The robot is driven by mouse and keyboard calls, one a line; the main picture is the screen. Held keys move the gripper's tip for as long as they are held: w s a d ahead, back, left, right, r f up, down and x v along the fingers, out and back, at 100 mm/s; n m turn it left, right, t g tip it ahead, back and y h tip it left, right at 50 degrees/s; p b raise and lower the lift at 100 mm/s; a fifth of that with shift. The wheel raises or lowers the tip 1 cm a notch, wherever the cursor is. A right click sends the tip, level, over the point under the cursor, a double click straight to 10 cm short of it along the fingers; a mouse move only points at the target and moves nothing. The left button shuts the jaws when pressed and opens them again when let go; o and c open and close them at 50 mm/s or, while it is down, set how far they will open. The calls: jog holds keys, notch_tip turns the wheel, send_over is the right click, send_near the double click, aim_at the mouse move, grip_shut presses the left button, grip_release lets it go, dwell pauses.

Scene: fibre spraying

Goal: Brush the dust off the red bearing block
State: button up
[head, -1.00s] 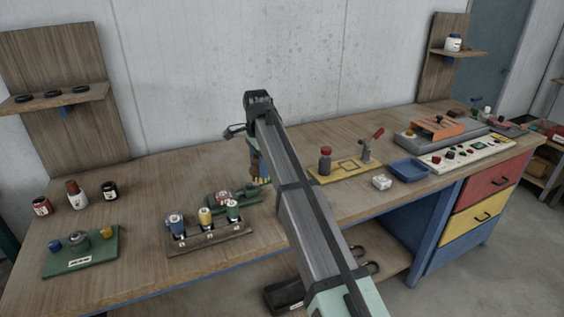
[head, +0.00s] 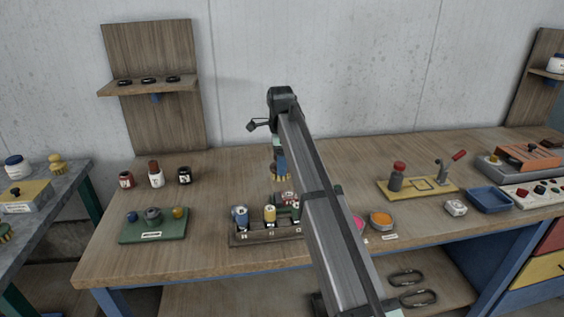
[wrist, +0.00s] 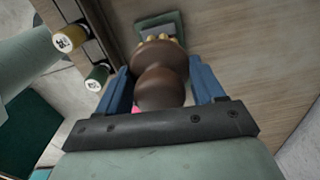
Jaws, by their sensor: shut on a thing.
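My gripper (head: 280,164) is shut on a brush and hangs over the bench. The brush has a rounded brown handle (wrist: 162,80) between the blue fingers in the wrist view. Its yellow bristles (head: 281,177) point down. A small red block (head: 288,197), likely the bearing block, sits on a green stand just below the brush in the head view, partly hidden by my arm and the rack in front. The green stand (wrist: 148,24) shows beyond the bristles in the wrist view. I cannot make out dust or whether the bristles touch the block.
A wooden rack (head: 266,237) with several capped bottles stands in front of the block. A green board with knobs (head: 153,232) and several jars (head: 156,174) are to the left. Pink and orange dishes (head: 381,220) lie to the right. Bare bench lies left of the gripper.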

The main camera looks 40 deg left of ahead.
jog(key=shift+f, duration=3.6)
jog(key=shift+w+d+f, duration=0.15)
jog(key=shift+w+f, duration=0.05)
jog(key=shift+f, duration=0.05)
jog(key=shift+c, duration=0.3)
jog(key=shift+w+d, duration=0.3)
jog(key=shift+d, duration=0.05)
jog(key=shift+c, duration=0.4)
jog(key=shift+w+d+f, duration=0.1)
jog(key=shift+w+d, duration=1.15)
jog(key=shift+w, duration=0.05)
jog(key=shift+s+a, duration=1.8)
jog(key=shift+r, duration=4.05)
